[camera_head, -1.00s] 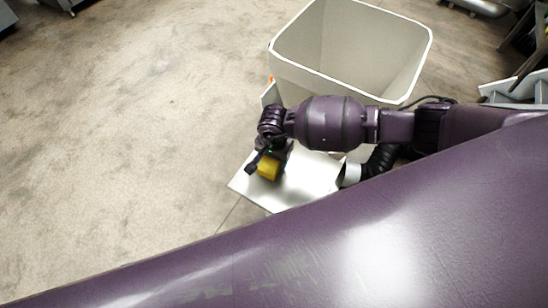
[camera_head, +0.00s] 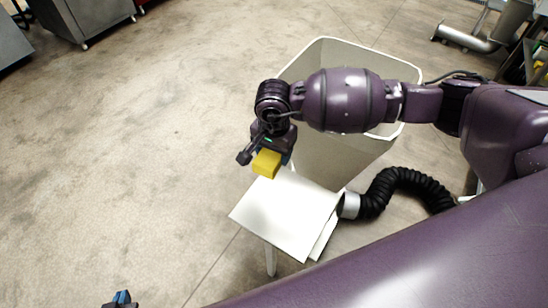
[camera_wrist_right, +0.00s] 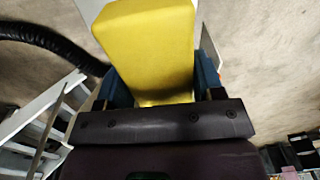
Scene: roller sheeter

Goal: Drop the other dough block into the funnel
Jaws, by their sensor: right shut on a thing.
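A yellow dough block (camera_head: 266,163) is held by my right gripper (camera_head: 272,153) above the far left corner of a small white table. The block also fills the upper middle of the right wrist view (camera_wrist_right: 150,45), between the blue fingers of the gripper (camera_wrist_right: 157,85). My right gripper is shut on it. Part of my left gripper (camera_head: 122,299), with a blue tip, shows at the bottom left edge; its jaws cannot be made out. I cannot pick out a funnel for certain. A large white open-topped bin (camera_head: 335,160) stands behind the table, partly hidden by my right arm.
The white table (camera_head: 285,215) has a bare top. A black ribbed hose (camera_head: 400,180) with a grey collar meets its right side. Open concrete floor (camera_head: 130,150) lies to the left. Grey cabinets (camera_head: 85,15) stand at the far left, and metal ducting (camera_head: 465,38) at the far right.

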